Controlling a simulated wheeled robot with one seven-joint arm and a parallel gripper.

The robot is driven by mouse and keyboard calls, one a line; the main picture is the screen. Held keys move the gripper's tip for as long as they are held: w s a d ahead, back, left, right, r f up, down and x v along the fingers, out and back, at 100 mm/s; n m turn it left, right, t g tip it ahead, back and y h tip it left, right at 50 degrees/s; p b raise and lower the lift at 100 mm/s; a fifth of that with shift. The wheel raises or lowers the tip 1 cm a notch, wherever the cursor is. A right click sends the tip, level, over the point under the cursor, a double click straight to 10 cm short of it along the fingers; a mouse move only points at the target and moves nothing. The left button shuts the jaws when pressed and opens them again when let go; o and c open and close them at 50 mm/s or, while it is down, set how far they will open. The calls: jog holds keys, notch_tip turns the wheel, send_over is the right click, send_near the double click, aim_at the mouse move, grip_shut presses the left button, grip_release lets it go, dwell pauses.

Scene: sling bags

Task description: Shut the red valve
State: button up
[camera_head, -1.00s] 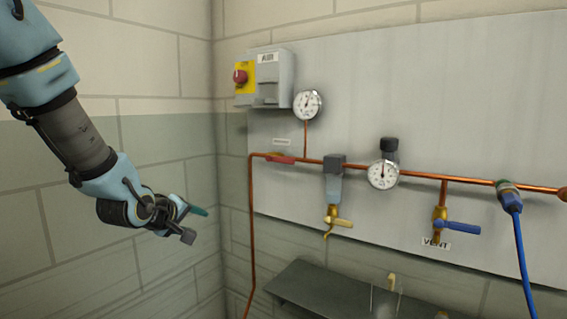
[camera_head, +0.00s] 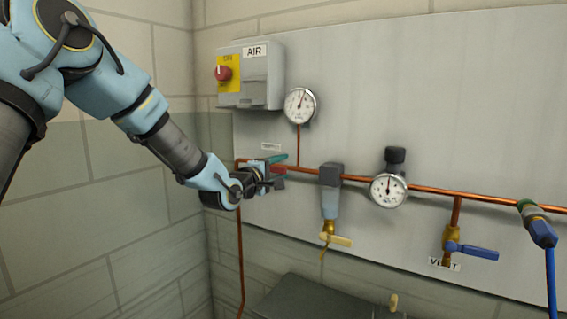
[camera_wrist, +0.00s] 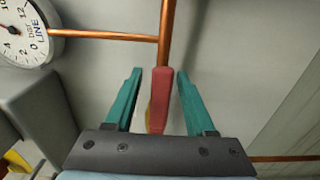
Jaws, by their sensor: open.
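The red valve's lever handle (camera_wrist: 161,95) shows in the wrist view, lying in line with the copper pipe. It sits between the two green fingers of my gripper (camera_wrist: 157,90), with a gap on either side. My gripper is open around the handle and not visibly touching it. In the head view my gripper (camera_head: 280,173) is at the left end of the horizontal pipe, and it mostly hides the red handle (camera_head: 284,169). A bit of brass shows beside the handle in the wrist view.
A round gauge (camera_head: 300,105) stands above the pipe. A grey AIR box (camera_head: 262,80) with a red knob (camera_head: 222,73) is at upper left. A filter (camera_head: 329,190), a regulator gauge (camera_head: 388,190), a blue vent lever (camera_head: 474,251) and a blue hose (camera_head: 551,285) lie to the right.

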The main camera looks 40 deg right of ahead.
jog(key=shift+w+d, duration=0.15)
jog(key=shift+d, duration=0.5)
grip_shut()
jog(key=shift+f, duration=0.1)
dwell(0.9)
